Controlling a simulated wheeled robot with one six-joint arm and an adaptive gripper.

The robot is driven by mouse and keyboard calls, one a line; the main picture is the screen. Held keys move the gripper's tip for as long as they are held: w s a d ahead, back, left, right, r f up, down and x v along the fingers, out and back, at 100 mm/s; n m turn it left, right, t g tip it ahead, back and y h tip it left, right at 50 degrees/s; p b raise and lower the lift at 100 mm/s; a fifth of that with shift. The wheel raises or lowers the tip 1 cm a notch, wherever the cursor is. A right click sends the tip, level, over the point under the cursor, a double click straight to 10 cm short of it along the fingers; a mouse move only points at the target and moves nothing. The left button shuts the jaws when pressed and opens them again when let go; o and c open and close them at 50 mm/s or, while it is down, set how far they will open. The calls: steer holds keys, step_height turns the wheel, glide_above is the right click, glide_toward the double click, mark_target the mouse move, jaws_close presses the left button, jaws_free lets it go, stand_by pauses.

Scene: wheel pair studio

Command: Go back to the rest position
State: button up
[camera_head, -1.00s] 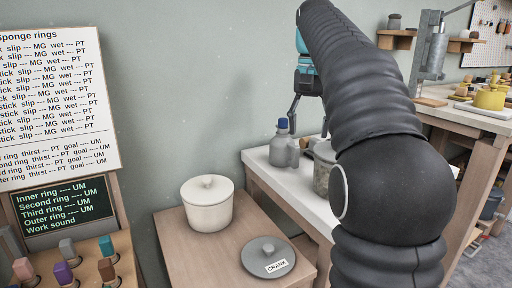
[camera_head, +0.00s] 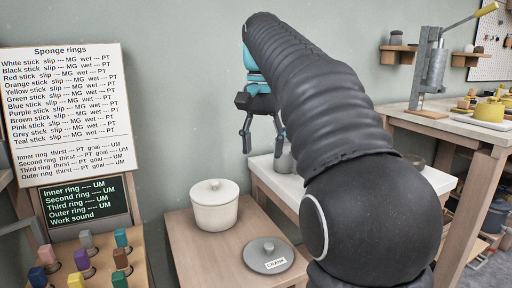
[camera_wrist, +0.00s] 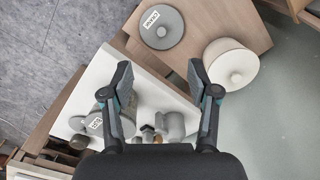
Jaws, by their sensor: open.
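My gripper (camera_head: 263,137) is open and empty, held in the air at the end of my black-sleeved arm. In the head view it hangs near the wall, above and to the right of the white lidded pot (camera_head: 215,206). In the wrist view the two fingers of my gripper (camera_wrist: 162,82) are spread wide, with the white table (camera_wrist: 92,78) and its jars below. A grey jar (camera_head: 285,160) is partly hidden behind my gripper and arm in the head view.
A wooden table (camera_head: 190,262) holds the pot and a grey lid (camera_head: 268,256) labelled CRANK. A board of text (camera_head: 68,115) and a rack of coloured sticks (camera_head: 100,262) stand at the left. A bench (camera_head: 440,125) with a press and yellow pot (camera_head: 489,110) is at the right.

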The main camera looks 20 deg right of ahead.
steer(key=shift+a, duration=0.15)
stand_by(0.3)
step_height(320, 180, down, 10)
steer(key=w+n+t, duration=0.2)
steer(key=n, duration=0.2)
steer(key=s+a+f+n+t, duration=0.1)
steer(key=s+a+f+n, duration=0.1)
steer(key=s+f, duration=0.5)
steer(key=s+a+f+n+t, duration=0.2)
steer(key=s+f, duration=0.5)
steer(key=s, duration=0.8)
steer(key=shift+s+a, duration=0.25)
steer(key=shift+a, duration=0.35)
